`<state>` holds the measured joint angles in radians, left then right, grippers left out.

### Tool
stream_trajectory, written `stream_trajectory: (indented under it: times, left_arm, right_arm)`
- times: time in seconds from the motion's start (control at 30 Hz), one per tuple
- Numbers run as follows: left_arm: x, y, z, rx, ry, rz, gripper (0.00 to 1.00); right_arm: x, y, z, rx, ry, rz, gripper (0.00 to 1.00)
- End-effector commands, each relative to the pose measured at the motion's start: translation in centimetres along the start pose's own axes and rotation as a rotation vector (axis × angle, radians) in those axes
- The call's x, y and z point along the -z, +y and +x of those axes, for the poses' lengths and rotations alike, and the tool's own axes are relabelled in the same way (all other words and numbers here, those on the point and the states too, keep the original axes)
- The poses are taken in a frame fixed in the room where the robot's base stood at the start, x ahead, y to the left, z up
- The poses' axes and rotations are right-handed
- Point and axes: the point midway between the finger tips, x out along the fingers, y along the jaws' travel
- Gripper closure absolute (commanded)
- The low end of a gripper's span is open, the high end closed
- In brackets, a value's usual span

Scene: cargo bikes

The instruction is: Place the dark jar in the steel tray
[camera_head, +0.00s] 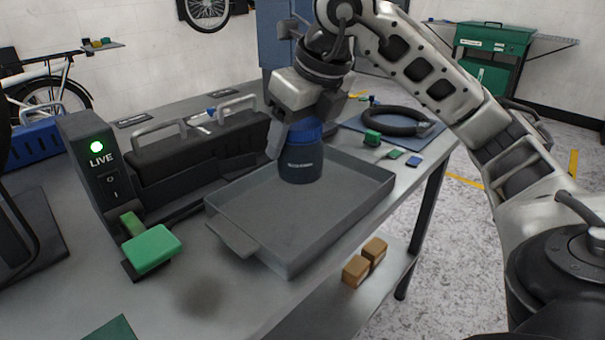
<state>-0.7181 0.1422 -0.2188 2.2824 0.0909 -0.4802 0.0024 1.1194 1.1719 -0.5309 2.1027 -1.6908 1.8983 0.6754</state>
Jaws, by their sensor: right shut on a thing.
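The dark jar (301,166) is navy with a bright blue lid and a small pale label. It is upright, over the back part of the grey steel tray (262,239); I cannot tell whether its base touches the tray floor. My right gripper (302,128) comes down from above and is shut on the jar around its lid. The rest of the tray is empty. The tray lies flat on the workbench with a handle tab at its front left. My left gripper is not in view.
A black box with a green LIVE light (96,148) and a green paddle (152,249) stand left of the tray. A dark case with metal handles (200,146) is behind it. A blue mat holds a black ring (404,122) at the back right. The bench's right edge is close to the tray.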

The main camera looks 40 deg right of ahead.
Motion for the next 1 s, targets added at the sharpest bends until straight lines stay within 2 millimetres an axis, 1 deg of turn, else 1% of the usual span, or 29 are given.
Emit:
stream_trajectory:
  times: [0.03, 0.1, 0.2, 0.47, 0.5, 0.63, 0.77, 1.0]
  left_arm:
    - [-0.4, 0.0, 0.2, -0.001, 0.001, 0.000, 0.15]
    - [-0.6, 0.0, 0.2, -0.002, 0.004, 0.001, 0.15]
    - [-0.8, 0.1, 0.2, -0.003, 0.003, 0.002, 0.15]
    - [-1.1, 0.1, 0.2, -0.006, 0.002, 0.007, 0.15]
    - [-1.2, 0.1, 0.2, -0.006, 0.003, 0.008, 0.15]
    - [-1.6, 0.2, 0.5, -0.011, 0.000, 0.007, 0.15]
    - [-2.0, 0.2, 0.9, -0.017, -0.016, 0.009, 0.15]
    - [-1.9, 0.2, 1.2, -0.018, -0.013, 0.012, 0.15]
  right_arm:
    - [0.1, -1.0, 1.4, 0.002, 0.005, 0.005, 0.67]
    - [0.1, -1.9, 2.8, 0.003, 0.005, 0.003, 0.67]
    - [0.0, -2.9, 4.4, 0.001, 0.003, 0.002, 0.67]
    - [-0.1, -4.2, 6.3, 0.001, 0.001, 0.000, 0.67]
    - [-0.1, -4.6, 6.8, 0.002, 0.002, 0.001, 0.67]
    - [0.7, -4.5, 8.8, 0.001, 0.003, -0.003, 0.67]
    - [1.0, -4.5, 9.5, 0.001, -0.001, -0.002, 0.67]
    - [0.9, -4.5, 9.4, 0.000, -0.002, -0.002, 0.67]
